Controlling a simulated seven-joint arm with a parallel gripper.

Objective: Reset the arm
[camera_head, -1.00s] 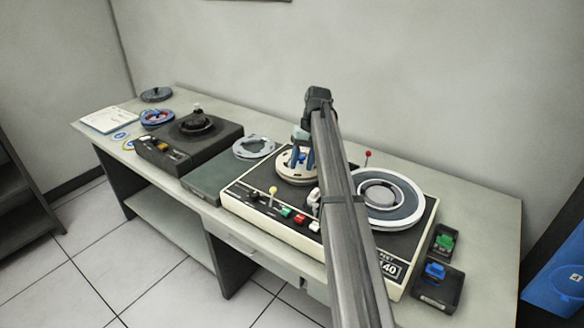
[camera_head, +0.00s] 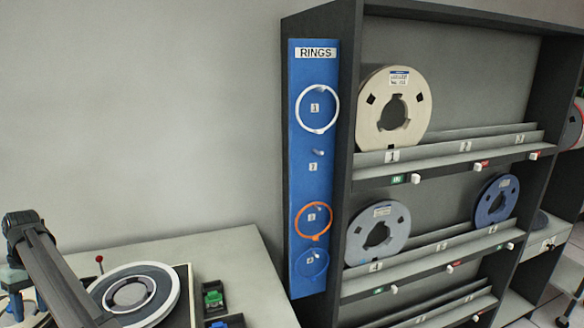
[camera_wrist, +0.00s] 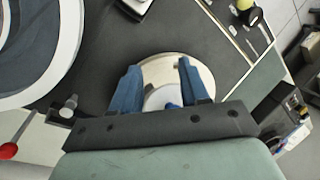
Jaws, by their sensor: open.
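My arm (camera_head: 55,275) shows at the lower left of the head view, reaching over the tape machine. My gripper (camera_wrist: 157,68) has two blue fingers, spread apart, in the wrist view. A round cream hub (camera_wrist: 172,68) on the machine lies below and between the fingers. I cannot tell from this view whether the fingers touch it. A small blue part shows at the hub's middle, partly hidden by the gripper body.
The large reel (camera_head: 135,296) sits right of my arm, near a red-knobbed lever (camera_head: 99,259). Small trays with green (camera_head: 213,298) and blue pieces stand right of the machine. A blue RINGS board (camera_head: 301,165) and a reel shelf (camera_head: 440,146) stand farther right.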

